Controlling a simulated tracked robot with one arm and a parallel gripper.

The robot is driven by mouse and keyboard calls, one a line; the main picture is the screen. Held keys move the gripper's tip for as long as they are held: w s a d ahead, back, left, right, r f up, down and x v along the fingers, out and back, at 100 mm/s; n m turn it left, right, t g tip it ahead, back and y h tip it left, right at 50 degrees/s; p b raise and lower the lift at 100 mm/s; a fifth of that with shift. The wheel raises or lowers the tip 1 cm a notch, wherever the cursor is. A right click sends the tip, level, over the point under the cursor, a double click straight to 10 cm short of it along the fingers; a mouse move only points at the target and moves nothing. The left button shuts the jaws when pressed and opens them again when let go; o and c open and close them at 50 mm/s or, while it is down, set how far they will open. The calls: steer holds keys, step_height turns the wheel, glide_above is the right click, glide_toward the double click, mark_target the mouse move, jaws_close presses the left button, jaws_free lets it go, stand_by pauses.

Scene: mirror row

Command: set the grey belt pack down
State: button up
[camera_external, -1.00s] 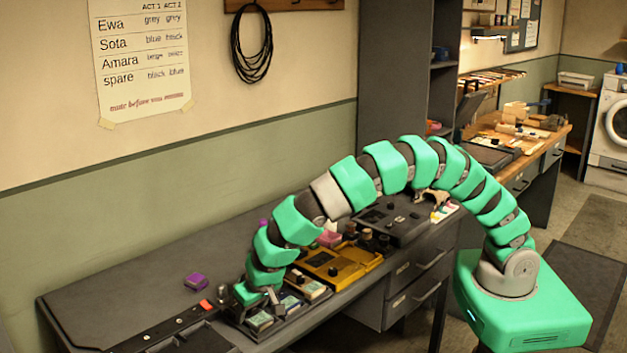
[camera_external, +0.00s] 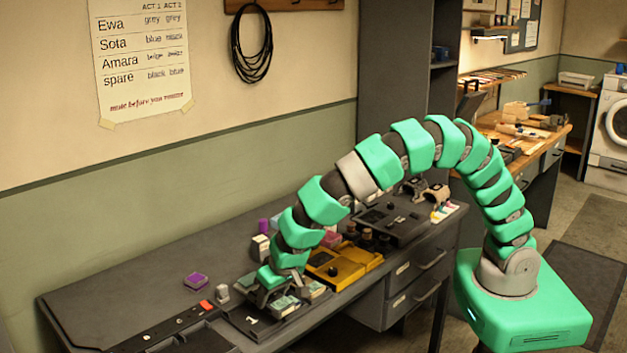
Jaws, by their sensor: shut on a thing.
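My gripper (camera_external: 270,296) points down over the dark tray (camera_external: 238,318) on the grey bench. It is shut on the grey belt pack, which is mostly hidden by the jaws and the arm's end. Two pale-topped packs lie in the tray just right of the gripper, a nearer one (camera_external: 285,305) and a farther one (camera_external: 313,290). I cannot tell whether the held pack touches the tray.
A small light grey block (camera_external: 222,293) stands left of the tray. A yellow case (camera_external: 345,266) is to the right, with a dark mixer-like unit (camera_external: 397,222) beyond. The bench's back left is clear.

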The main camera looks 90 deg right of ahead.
steer(key=s+d+r, duration=0.1)
steer(key=s, duration=0.9)
steer(key=shift+s+d, duration=0.2)
steer(key=shift+s, duration=0.15)
step_height(320, 180, up, 9)
steer(key=w+d+p, duration=0.1)
steer(key=w+d, duration=0.4)
steer(key=d, duration=0.8)
steer(key=w+d, duration=0.5)
steer(key=d, duration=0.8)
steer(key=s+d, duration=0.3)
steer(key=d, duration=0.8)
steer(key=s+d, duration=0.4)
steer(key=d, duration=0.8)
steer(key=s+d, duration=0.3)
steer(key=d, duration=0.8)
step_height(320, 180, down, 15)
steer(key=shift+s+f, duration=0.1)
steer(key=shift+s, duration=0.05)
